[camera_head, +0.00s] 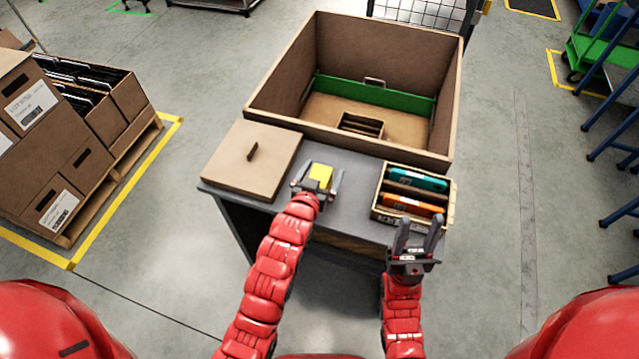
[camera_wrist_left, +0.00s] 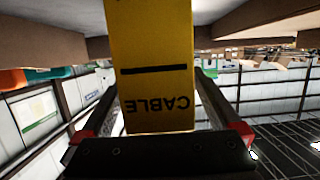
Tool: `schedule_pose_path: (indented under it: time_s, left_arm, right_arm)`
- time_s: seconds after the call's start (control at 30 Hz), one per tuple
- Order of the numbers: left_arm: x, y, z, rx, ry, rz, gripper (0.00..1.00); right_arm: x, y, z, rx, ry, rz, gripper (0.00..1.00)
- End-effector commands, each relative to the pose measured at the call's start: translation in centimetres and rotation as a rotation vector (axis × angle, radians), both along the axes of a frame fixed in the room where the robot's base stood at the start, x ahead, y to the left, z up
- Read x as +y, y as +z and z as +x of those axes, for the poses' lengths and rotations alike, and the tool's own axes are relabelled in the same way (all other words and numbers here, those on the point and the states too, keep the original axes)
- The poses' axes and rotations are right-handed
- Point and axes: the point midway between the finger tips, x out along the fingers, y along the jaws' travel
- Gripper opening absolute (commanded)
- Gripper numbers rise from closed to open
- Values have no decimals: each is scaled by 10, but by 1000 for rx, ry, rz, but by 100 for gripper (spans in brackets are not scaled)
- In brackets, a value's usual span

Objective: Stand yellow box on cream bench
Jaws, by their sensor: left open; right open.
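The yellow box (camera_head: 320,175) is at the middle of a bench with a dark grey top (camera_head: 345,207); I see no clearly cream bench top. In the left wrist view the yellow box (camera_wrist_left: 155,65) fills the middle, with a black line and the word CABLE upside down in the picture. My left gripper (camera_head: 318,180) is open, with its fingers on either side of the box. Whether they touch it I cannot tell, and the box's base is hidden. My right gripper (camera_head: 413,235) is open and empty, fingers pointing up, at the bench's front right.
A tan flat-topped carton (camera_head: 252,158) is left of the yellow box. A crate (camera_head: 412,213) with teal and orange items stands at the right. A large open carton (camera_head: 283,115) with a green strip inside stands behind.

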Motion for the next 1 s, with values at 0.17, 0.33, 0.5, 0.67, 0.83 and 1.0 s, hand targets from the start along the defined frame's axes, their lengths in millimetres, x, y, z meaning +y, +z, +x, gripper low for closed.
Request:
schedule_pose_path:
  time_s: [0.17, 0.33, 0.5, 0.67, 0.83, 1.0]
  left_arm:
    - [-1, -2, 3, 0, 0, 0, 98]
    - [-1, -1, 3, 0, 0, -1, 83]
    - [-1, -1, 3, -1, 0, -1, 53]
    - [-1, -1, 3, 0, 0, -1, 24]
    - [-1, -1, 3, -1, 0, -1, 0]
    - [-1, -1, 3, -1, 0, -1, 0]
  right_arm:
    - [0, 1, 0, 0, 0, 0, 50]
    - [0, 1, 0, 0, 0, 0, 50]
    - [0, 1, 0, 0, 0, 0, 50]
    - [0, 1, 0, 0, 0, 0, 50]
    - [0, 1, 0, 0, 0, 0, 50]
    - [0, 1, 0, 0, 0, 0, 50]
